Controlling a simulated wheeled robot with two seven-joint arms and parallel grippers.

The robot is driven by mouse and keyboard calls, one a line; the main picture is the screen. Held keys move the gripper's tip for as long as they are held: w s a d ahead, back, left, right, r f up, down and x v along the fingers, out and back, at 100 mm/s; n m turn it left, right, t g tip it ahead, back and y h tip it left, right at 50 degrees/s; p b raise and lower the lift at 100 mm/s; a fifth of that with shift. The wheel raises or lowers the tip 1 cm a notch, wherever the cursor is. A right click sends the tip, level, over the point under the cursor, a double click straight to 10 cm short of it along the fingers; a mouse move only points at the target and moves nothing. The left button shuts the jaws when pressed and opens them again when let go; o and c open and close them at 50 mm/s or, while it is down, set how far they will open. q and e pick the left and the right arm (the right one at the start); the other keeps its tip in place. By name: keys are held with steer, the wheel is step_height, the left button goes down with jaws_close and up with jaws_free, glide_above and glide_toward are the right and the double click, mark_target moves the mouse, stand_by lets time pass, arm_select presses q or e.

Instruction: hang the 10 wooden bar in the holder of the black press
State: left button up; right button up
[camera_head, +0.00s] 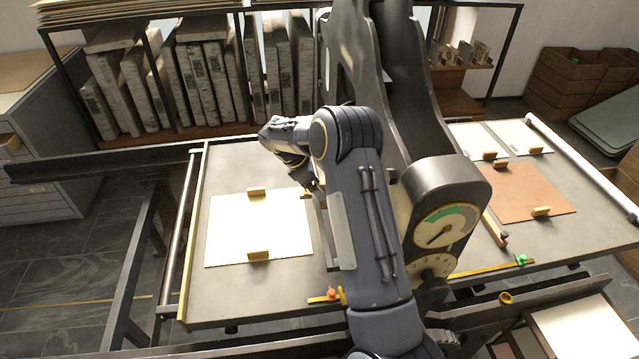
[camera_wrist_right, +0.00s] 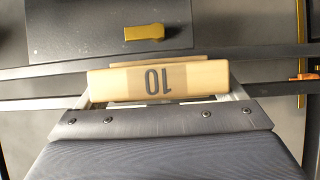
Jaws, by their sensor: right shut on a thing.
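The wooden bar marked 10 (camera_wrist_right: 115,84) lies crosswise in the right wrist view, its number upside down. My right gripper (camera_wrist_right: 158,82) is shut on it, with pale finger parts showing at both sides. In the head view my right arm covers much of the hand, and I cannot make out the bar clearly. The black press (camera_head: 405,70) rises behind and right of my arm, with a dial head at its lower end. The holder is not clearly visible; dark rails (camera_wrist_right: 40,72) run behind the bar in the wrist view. My left gripper is not in view.
The grey press bed (camera_head: 240,305) carries a white sheet (camera_head: 235,225) with wooden blocks at left and a brown sheet (camera_head: 525,192) at right. An orange-knobbed stop (camera_head: 330,296) and a green-knobbed stop (camera_head: 521,259) sit near its front. A shelf with stone slabs (camera_head: 205,75) stands behind.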

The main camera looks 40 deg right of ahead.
steer(key=shift+s+a+f, duration=0.1)
steer(key=shift+s+f, duration=0.05)
steer(key=shift+f, duration=0.35)
steer(key=shift+s+a+f, duration=0.1)
steer(key=shift+s+f, duration=0.05)
steer(key=shift+f, duration=0.35)
steer(key=o, duration=0.8)
steer(key=v, duration=0.3)
steer(key=d+v, duration=0.1)
steer(key=v, duration=0.5)
steer(key=shift+w+r+b, duration=0.15)
steer(key=shift+r+b, duration=0.25)
steer(key=shift+r, duration=0.1)
steer(key=shift+w, duration=0.1)
